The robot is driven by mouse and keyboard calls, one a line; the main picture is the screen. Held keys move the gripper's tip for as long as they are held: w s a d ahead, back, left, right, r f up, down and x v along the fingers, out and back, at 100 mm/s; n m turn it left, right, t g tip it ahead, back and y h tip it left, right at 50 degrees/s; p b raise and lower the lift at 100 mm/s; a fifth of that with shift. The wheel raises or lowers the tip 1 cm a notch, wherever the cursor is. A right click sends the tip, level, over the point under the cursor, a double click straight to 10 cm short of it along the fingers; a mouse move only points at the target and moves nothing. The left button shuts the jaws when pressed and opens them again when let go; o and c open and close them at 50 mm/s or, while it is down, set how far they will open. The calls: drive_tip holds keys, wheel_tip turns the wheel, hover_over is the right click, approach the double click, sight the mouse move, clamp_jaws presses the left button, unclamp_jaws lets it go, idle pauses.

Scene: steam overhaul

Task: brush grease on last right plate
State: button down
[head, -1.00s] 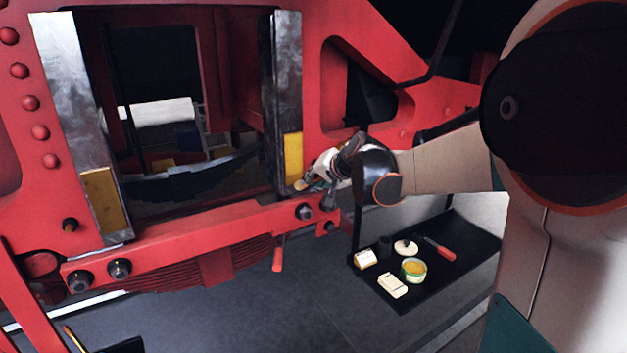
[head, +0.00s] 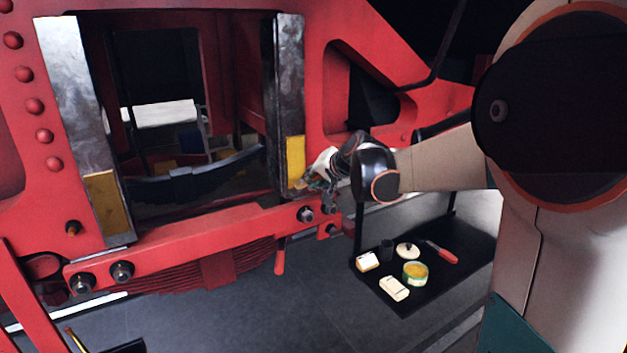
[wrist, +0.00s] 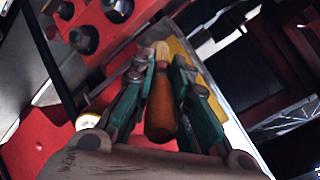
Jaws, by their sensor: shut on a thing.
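The right plate (head: 290,90) is a grey metal upright on the red frame, with a yellow grease patch (head: 295,158) on its lower end. The left plate (head: 75,90) has a similar yellow patch (head: 105,200) at its bottom. My gripper (head: 318,180) is at the lower end of the right plate, beside the yellow patch. In the wrist view my gripper (wrist: 162,75) is shut on a brush (wrist: 161,105) with an orange-brown handle. The brush's pale bristle tip is at the edge of the yellow patch (wrist: 185,60); I cannot tell whether it touches.
A black tray (head: 440,285) at the lower right holds an open tin of yellow grease (head: 415,272), a pale lid (head: 407,250), a red-handled tool (head: 443,253) and pale blocks (head: 394,288). A red crossbar with bolts (head: 200,238) runs below the plates.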

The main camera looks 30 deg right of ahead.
drive_tip(key=shift+s+r+p, duration=0.1)
drive_tip(key=shift+r+p, duration=0.9)
drive_tip(key=shift+r, duration=0.7)
drive_tip(key=shift+f+b, duration=1.5)
drive_tip(key=shift+f, duration=0.6)
drive_tip(key=shift+s+d+p, duration=0.1)
drive_tip(key=shift+s+p, duration=0.3)
drive_tip(key=shift+s, duration=2.5)
drive_tip(key=shift+s+p, duration=0.3)
drive_tip(key=shift+s, duration=1.25)
